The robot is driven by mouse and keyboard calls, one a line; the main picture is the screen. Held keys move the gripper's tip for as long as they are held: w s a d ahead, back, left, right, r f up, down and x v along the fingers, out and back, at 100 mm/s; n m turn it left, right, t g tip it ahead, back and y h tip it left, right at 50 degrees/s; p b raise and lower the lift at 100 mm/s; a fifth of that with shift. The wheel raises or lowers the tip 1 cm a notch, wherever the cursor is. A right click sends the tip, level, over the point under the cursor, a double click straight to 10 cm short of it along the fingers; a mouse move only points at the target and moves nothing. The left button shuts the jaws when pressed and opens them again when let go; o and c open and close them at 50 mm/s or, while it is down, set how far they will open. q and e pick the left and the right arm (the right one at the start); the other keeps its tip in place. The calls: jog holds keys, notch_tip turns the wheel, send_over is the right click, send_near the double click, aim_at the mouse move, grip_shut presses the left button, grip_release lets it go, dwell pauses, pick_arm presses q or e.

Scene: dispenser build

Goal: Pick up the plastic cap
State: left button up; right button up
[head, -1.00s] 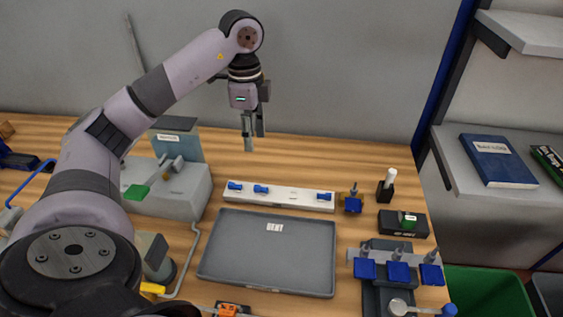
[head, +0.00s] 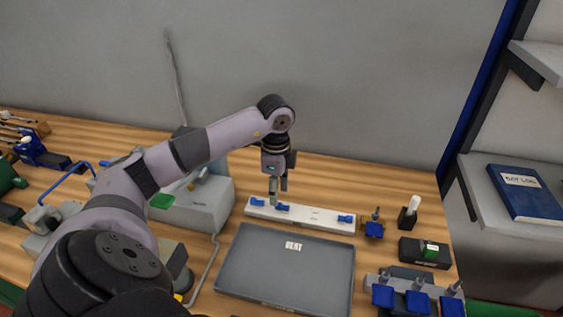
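My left gripper (head: 278,190) points down over the white rail (head: 315,216), near its left end. Its two fingers look apart, with nothing visible between them. The rail carries small blue plastic pieces: one at the left end (head: 257,202), one close beside the fingers (head: 282,207) and one at the right end (head: 345,218). I cannot tell for sure which piece is the plastic cap. Whether the fingertips touch the rail is unclear. A white-topped piece (head: 413,204) stands in a black holder at the right. My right gripper is out of view.
A grey tray (head: 290,268) lies in front of the rail, empty but for a label. A grey machine (head: 205,205) stands left of the rail. A blue-based fixture (head: 374,230), a black box (head: 425,253) and a rack with blue pieces (head: 417,300) stand at the right.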

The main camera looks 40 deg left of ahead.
aim_at(278, 208)
pick_arm(q)
notch_tip(278, 208, down, 4)
jog(key=shift+w+d+f+p, duration=0.1)
jog(key=shift+w+p, duration=0.05)
jog(key=shift+p, duration=0.45)
jog(key=shift+c, duration=0.2)
jog(key=c, duration=0.8)
